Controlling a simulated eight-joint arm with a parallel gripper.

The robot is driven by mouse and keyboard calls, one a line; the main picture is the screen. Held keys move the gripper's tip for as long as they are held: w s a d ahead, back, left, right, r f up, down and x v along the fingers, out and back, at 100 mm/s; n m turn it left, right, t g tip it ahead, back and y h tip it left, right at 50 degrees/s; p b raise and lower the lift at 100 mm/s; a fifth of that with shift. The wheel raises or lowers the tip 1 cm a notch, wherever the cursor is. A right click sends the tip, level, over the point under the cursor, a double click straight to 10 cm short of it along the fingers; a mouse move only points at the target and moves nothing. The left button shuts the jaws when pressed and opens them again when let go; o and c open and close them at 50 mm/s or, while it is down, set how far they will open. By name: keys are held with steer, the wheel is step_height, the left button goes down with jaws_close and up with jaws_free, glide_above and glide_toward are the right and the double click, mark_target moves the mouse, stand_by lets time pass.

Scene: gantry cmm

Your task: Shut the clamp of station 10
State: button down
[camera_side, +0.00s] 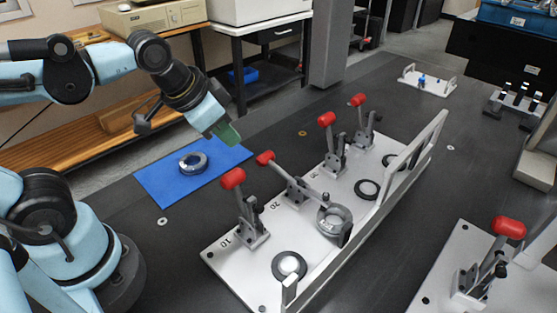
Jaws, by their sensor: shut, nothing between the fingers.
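The station 10 clamp (250,228) stands at the near end of a pale fixture plate (225,262), beside the printed "10". Its red handle (232,178) points up, so the clamp looks open. In front of it, a dark ring seat with a pale centre (289,266) lies on the plate, with no clamp arm over it. My gripper (228,136), with green fingertips, is shut and empty. It hangs in the air above the far right edge of a blue mat (160,190), up and behind the station 10 handle, touching nothing.
The station 20 clamp's red handle (265,158) is lowered, its arm reaching to a grey ring part (334,219). Two further clamps (336,160) (366,137) have raised handles. A raised rail (375,225) runs along the plate. A ring part (193,163) lies on the mat.

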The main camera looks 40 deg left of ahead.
steer(key=s+d+r+m+g+y, duration=0.1)
steer(key=s+d+r+m+g, duration=0.15)
steer(key=d+r+m, duration=0.45)
steer(key=s+d+r+m+g+y, duration=0.1)
steer(key=d+r+m+g, duration=0.2)
steer(key=d+r+m, duration=0.35)
steer(key=m, duration=0.2)
glide_above(239, 194)
steer(key=shift+d+f, duration=0.2)
steer(key=shift+f, duration=3.25)
steer(key=shift+d+f, duration=0.15)
steer(key=shift+f, duration=3.3)
steer(key=shift+a+h, duration=0.1)
steer(key=shift+h, duration=0.2)
